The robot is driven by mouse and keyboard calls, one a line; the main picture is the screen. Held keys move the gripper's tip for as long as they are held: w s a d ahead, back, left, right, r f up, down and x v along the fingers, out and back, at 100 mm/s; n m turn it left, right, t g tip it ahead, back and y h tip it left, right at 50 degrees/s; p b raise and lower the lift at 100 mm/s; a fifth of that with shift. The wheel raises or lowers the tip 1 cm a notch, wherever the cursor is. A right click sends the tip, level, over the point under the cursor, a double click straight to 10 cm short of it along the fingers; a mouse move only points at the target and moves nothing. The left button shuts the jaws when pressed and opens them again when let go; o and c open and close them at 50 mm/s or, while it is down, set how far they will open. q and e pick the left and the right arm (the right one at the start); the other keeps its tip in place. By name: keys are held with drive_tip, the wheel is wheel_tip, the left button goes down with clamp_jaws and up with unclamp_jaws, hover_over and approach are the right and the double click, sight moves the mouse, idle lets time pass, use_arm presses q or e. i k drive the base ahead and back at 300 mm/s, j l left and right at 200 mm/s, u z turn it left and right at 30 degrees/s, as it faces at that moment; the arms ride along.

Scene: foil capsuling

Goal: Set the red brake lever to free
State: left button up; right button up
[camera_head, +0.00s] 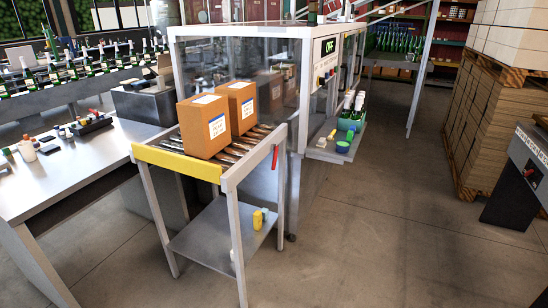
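The red brake lever (275,157) is a short red bar on the right side of the roller cart (232,180), near the cart's far right corner. It stands close to upright with a slight tilt. I cannot read any marking beside it. The cart has a yellow front bar (177,163) and grey rollers. Two brown cartons (203,125) with white labels sit on its rollers. Neither of my grippers is in this view, and nothing touches the lever.
A glass-walled machine (240,60) with an OFF display stands behind the cart. A grey workbench (85,165) with tools and bottles is on the left. Yellow containers (258,218) stand on the cart's lower shelf. A pallet stack (490,130) is at right. The floor (390,230) between is clear.

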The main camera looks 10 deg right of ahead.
sight(273, 147)
drive_tip(key=i+j+z, duration=0.15)
drive_tip(key=i, duration=0.3)
drive_tip(key=i+j+z, duration=0.15)
drive_tip(key=i, duration=0.35)
drive_tip(key=i+j+z, duration=0.15)
drive_tip(key=i, duration=0.3)
drive_tip(key=i+j+z, duration=0.15)
drive_tip(key=i, duration=0.3)
drive_tip(key=j, duration=0.1)
